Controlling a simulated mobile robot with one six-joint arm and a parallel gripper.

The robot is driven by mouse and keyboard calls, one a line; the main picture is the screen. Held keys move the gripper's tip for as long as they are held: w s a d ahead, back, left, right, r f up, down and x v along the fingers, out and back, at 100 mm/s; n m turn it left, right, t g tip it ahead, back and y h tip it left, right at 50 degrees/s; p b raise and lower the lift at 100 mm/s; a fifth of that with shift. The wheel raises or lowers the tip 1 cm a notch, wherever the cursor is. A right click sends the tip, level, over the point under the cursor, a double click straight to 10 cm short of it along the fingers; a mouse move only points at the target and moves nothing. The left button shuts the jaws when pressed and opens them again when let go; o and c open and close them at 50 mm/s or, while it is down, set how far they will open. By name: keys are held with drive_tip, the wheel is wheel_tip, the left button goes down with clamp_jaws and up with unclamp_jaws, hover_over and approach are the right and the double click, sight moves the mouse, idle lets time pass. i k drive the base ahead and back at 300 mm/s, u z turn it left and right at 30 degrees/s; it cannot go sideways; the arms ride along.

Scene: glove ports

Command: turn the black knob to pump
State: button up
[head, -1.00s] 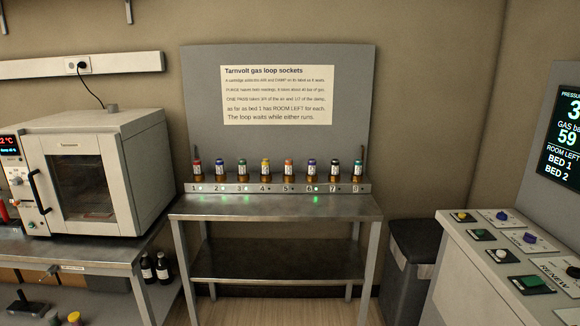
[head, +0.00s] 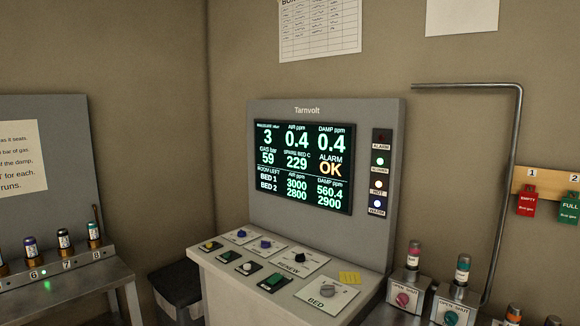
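A small dark knob (head: 299,257) sits at the RENEW plate on the sloped control desk (head: 228,280). It looks black, but it is too small to read its pointer. No marking that reads "pump" can be made out. A grey knob (head: 325,290) sits on the BED plate at the desk's front right. Blue knobs (head: 241,233) (head: 265,244), a yellow control (head: 210,246), a white button (head: 247,267) and a green button (head: 272,281) share the desk. My gripper is not in view.
The Tarnvolt screen (head: 304,165) shows pressure 3, gas 59 and alarm OK. A lamp column (head: 380,172) stands beside it. Valve units (head: 409,285) with pink and green knobs stand right of the desk. The cartridge bench (head: 80,290) is at left, a dark bin (head: 178,290) between.

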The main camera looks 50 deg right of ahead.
sight(300, 259)
drive_tip(key=u, duration=0.85)
drive_tip(key=k, duration=0.1)
drive_tip(key=z, duration=2.45)
drive_tip(key=k, duration=0.85)
drive_tip(key=u, duration=0.15)
drive_tip(key=i, duration=0.85)
drive_tip(key=z, duration=0.05)
